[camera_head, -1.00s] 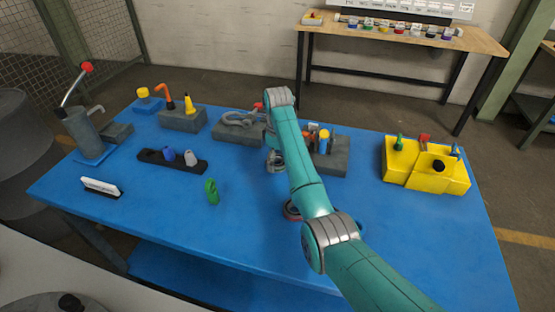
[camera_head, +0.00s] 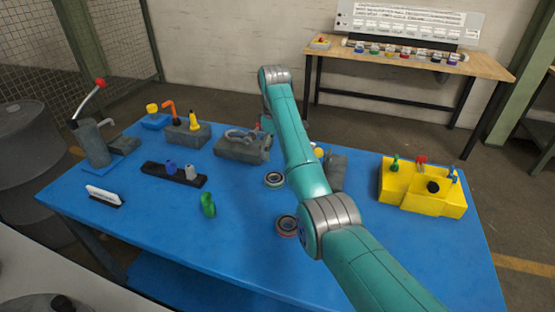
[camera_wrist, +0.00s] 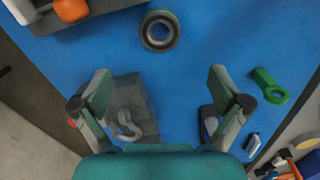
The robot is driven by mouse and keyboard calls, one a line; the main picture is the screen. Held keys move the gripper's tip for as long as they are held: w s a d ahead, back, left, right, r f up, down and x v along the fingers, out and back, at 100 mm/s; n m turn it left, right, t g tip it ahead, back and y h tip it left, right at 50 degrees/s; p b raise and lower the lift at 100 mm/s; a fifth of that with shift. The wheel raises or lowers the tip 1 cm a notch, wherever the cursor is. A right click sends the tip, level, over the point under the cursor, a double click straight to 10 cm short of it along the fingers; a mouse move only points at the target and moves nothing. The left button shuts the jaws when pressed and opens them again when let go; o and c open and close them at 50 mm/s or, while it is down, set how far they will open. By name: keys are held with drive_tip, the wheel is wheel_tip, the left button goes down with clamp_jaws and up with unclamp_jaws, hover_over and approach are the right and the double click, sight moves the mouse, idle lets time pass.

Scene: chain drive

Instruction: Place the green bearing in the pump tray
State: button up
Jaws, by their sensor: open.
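A bearing with a grey-green ring (camera_head: 274,179) lies flat on the blue table, left of my arm. In the wrist view the bearing (camera_wrist: 159,31) is at the top centre, beyond my fingertips and apart from them. A second bearing, reddish (camera_head: 287,226), lies nearer me. My gripper (camera_wrist: 165,92) is open, with nothing between its fingers; my arm hides it in the head view. A yellow divided tray (camera_head: 424,203) stands at the right of the table. A lever pump (camera_head: 93,143) stands at the far left. No label shows which is the pump tray.
A grey block with a shackle (camera_head: 242,150) and another grey block (camera_head: 337,173) stand behind the bearings. A green eyed part (camera_head: 208,205) is to their left. A black holder (camera_head: 172,175) carries small plugs. The table's front right is mostly clear.

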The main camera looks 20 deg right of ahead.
drive_tip(key=f, duration=0.1)
drive_tip(key=m+t+y, duration=0.2)
drive_tip(key=m+t, duration=0.2)
approach(275, 177)
drive_tip(key=shift+s+a+f, duration=0.3)
drive_tip(key=shift+a+f, duration=0.05)
drive_tip(key=shift+f, duration=0.2)
drive_tip(key=shift+s+a+f, duration=0.3)
drive_tip(key=shift+f, duration=0.25)
drive_tip(key=shift+w+x, duration=0.1)
drive_tip(key=shift+x, duration=1.35)
drive_tip(key=shift+w+x, duration=0.15)
drive_tip(key=shift+x, duration=1.25)
drive_tip(key=shift+d, duration=0.1)
drive_tip(key=shift+r, duration=0.1)
drive_tip(key=c, duration=1.7)
